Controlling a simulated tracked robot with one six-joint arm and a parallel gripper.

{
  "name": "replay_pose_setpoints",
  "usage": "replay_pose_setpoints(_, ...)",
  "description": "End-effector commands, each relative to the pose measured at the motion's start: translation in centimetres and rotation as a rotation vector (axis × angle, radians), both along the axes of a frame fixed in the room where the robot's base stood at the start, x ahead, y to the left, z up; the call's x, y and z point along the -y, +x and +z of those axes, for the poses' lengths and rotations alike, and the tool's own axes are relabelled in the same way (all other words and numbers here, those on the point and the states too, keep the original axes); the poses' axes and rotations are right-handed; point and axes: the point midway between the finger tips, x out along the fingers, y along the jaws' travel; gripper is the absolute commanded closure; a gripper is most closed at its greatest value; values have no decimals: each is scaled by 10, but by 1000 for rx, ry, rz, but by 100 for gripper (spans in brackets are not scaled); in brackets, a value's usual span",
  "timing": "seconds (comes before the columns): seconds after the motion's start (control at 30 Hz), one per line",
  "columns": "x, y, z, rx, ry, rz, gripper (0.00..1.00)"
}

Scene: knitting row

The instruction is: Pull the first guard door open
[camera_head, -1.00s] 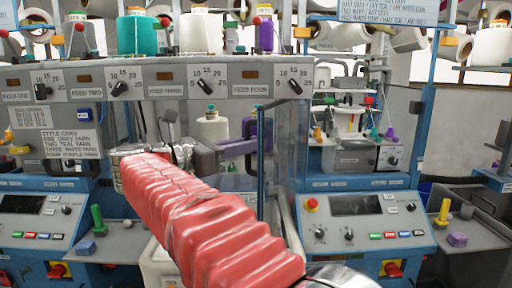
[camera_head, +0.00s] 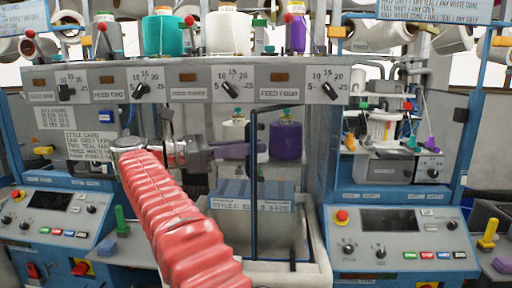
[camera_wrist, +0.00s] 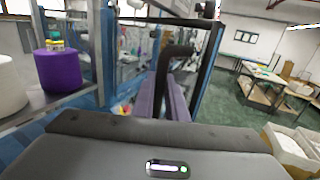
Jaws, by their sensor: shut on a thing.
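The first guard door (camera_head: 273,180) is a clear panel in a slim dark-blue frame at the front of the left machine. It stands ajar, angled outward. In the wrist view its dark handle (camera_wrist: 180,52) rises between the purple fingers of my gripper (camera_wrist: 165,98). My gripper (camera_head: 245,150) is shut on this handle, level with the machine's opening. In the head view the fingers partly hide the handle. The exact contact is hard to see.
A purple yarn cone (camera_head: 286,140) stands behind the door, and also shows in the wrist view (camera_wrist: 57,68) beside a white cone (camera_wrist: 10,85). A second machine with a control panel (camera_head: 390,220) stands close on the right. Open floor (camera_wrist: 245,110) lies beyond the door.

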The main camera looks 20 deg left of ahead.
Motion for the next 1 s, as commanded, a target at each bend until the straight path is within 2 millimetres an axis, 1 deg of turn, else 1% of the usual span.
replay_pose_setpoints(0.03, -3, -5, 1, 1, 2, 1, 100)
replay_pose_setpoints(0.43, -5, -6, -3, -6, 0, -2, 100)
replay_pose_setpoints(0.47, -5, -6, -3, -6, 0, -2, 86)
replay_pose_setpoints(0.7, -4, -4, -4, -6, 0, -2, 69)
replay_pose_setpoints(1.0, -3, -3, -3, -5, 0, -2, 69)
